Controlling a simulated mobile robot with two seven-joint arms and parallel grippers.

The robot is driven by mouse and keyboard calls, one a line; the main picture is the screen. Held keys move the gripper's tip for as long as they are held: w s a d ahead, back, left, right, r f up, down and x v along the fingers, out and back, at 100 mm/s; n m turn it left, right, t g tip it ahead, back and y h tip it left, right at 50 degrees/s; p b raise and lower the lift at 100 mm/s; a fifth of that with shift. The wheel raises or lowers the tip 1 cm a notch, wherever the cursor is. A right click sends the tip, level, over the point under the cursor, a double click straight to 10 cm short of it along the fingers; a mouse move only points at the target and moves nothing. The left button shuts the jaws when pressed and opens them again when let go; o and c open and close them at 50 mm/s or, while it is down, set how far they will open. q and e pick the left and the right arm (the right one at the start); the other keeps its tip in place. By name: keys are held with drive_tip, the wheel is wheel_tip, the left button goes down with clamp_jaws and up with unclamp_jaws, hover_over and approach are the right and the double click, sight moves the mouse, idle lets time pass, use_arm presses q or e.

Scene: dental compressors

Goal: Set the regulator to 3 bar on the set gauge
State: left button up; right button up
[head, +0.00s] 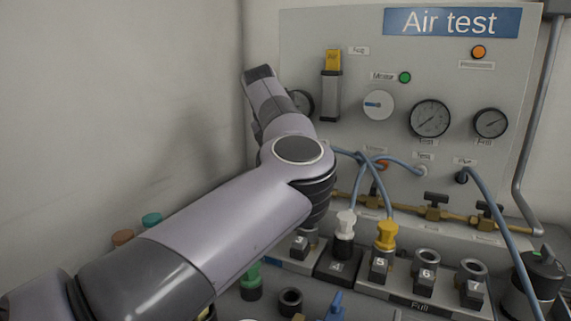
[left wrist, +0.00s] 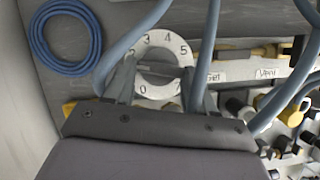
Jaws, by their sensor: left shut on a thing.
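In the left wrist view a round pale numbered dial (left wrist: 163,52), apparently the regulator knob, sits on the grey panel, with numerals from 0 to 7 around it. My left gripper (left wrist: 160,76) is shut on it, one finger on each side. A label beside it seems to read "Set". The pointer position cannot be read. In the head view my left arm hides the knob and the gripper's fingertips. A dark-rimmed gauge (head: 303,101) shows partly behind my wrist; its needle and label are not readable. My right gripper is not in view.
The "Air test" panel also bears a white dial with a blue pointer (head: 378,105), a larger gauge (head: 430,118) and a smaller gauge (head: 490,123). Blue hoses (head: 490,200) hang in front. Brass valves (head: 432,207) and numbered fittings (head: 381,262) stand below. A blue coil (left wrist: 65,38) hangs left of the knob.

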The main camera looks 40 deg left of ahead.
use_arm(q)
drive_tip(key=m+h, duration=0.1)
drive_tip(key=m, duration=0.2)
drive_tip(key=shift+a, duration=0.2)
drive_tip(key=m, duration=0.1)
drive_tip(key=m+h, duration=0.1)
drive_tip(key=shift+a+r+m+p, duration=0.15)
drive_tip(key=shift+m+p, duration=0.15)
drive_tip(key=shift+p, duration=0.05)
drive_tip(key=m+g+h+p, duration=0.1)
drive_tip(key=m+p, duration=0.1)
drive_tip(key=m, duration=0.1)
drive_tip(key=shift+w+a+r, duration=0.1)
drive_tip(key=shift+w, duration=0.05)
drive_tip(key=shift+w+a+m+g+h+p, duration=0.1)
drive_tip(key=shift+m+g+h+p, duration=0.35)
drive_tip(key=shift+m+p, duration=0.8)
drive_tip(key=shift+f, duration=0.2)
drive_tip(key=o, duration=1)
drive_tip(key=shift+o, duration=0.2)
